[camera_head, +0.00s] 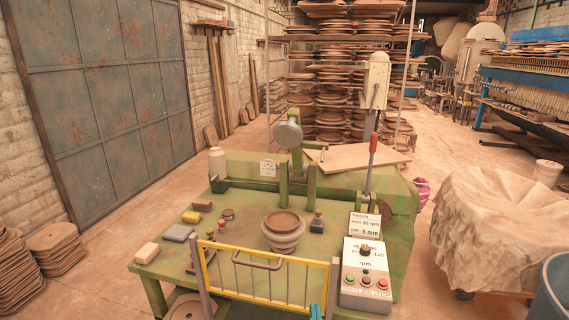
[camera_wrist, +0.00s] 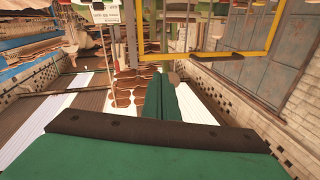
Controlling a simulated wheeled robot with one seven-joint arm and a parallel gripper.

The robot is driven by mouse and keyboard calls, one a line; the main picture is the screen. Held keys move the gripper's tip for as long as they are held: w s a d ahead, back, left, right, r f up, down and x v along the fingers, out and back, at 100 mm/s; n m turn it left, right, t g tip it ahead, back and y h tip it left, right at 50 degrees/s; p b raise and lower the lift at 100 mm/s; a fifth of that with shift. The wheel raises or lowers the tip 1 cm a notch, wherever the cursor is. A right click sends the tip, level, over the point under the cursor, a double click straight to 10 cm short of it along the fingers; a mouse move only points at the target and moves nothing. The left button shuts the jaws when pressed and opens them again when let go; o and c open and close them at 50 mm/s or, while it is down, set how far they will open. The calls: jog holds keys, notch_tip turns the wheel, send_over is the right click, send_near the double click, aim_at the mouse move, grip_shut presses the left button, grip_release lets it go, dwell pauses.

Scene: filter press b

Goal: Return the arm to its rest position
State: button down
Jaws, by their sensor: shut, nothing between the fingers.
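My gripper (camera_wrist: 168,82) shows in the wrist view as two green fingers pressed together, with nothing between them. In the head view only small teal tips (camera_head: 316,311) show at the bottom edge, in front of the yellow-framed guard (camera_head: 268,256); they look like my fingertips. The rest of my arm is out of that view. The wrist view is turned upside down, with the yellow guard frame (camera_wrist: 232,53) across its top right, apart from the fingers as far as I can tell.
Behind the guard, a green bench (camera_head: 165,268) carries a stacked clay pot (camera_head: 283,238), a yellow sponge (camera_head: 191,217) and small tools. A control box (camera_head: 366,272) and red-handled lever (camera_head: 373,150) stand at its right. A cloth-covered heap (camera_head: 495,235) is farther right. Floor is open at left.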

jog(key=s+a+f+m+g+h, duration=0.1)
jog(key=s+a+f+m, duration=0.1)
jog(key=s+a+f, duration=0.4)
jog(key=s+a+f+m+g+h, duration=0.1)
jog(key=s+a+f, duration=0.2)
jog(key=s+f, duration=0.55)
jog(key=s+d+n+g+y, duration=0.1)
jog(key=s+n, duration=0.3)
jog(key=s, duration=1.8)
jog(key=shift+s+d+f+n+y, duration=0.15)
jog(key=shift+d+f+n+y, duration=0.3)
jog(key=shift+d+y, duration=0.15)
jog(key=shift+s+a, duration=0.1)
jog(key=shift+a, duration=0.05)
